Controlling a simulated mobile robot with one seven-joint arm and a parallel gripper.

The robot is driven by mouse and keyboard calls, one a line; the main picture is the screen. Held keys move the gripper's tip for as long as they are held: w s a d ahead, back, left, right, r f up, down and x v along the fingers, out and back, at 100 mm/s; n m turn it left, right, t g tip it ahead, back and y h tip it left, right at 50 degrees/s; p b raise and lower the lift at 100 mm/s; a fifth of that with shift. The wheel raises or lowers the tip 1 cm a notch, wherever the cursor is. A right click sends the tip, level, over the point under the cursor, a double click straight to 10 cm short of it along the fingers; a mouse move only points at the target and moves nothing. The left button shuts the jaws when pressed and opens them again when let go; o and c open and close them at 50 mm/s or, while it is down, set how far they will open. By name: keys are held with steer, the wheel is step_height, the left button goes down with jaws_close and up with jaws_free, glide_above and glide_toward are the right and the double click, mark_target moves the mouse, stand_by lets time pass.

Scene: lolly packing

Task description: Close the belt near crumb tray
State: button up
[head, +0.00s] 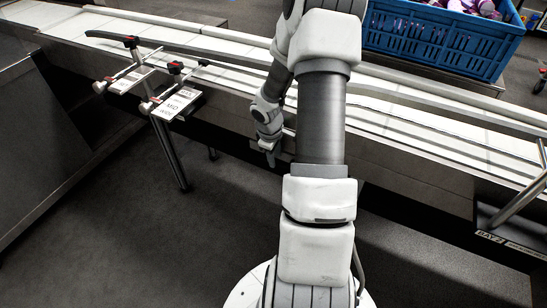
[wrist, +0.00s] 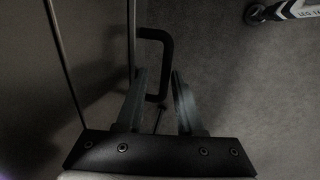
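A black U-shaped handle (wrist: 167,62) stands out from a dark upright panel (wrist: 95,60) in the wrist view; it looks like the crumb tray's handle, though the tray itself is hard to make out. My gripper (wrist: 160,75) is open, with one finger on each side of the handle's lower part. I cannot tell whether either finger touches it. In the head view my gripper (head: 271,160) points down beside the belt's near side, just below its edge. My arm hides part of the belt (head: 400,120) and the area right of the gripper.
Two clamped label plates (head: 178,103) stick out from the belt's near side at left, above a metal leg (head: 168,150). A blue crate (head: 440,40) with purple-wrapped items stands behind the belt. A bay-marked frame (head: 510,215) is at right. The grey floor (head: 130,240) in front is clear.

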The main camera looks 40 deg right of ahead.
steer(key=shift+o, duration=0.2)
steer(key=shift+a+r, duration=0.1)
steer(key=p+v, duration=0.7)
steer(key=v, duration=1)
steer(key=shift+w+r, duration=0.1)
steer(key=shift+r, duration=0.05)
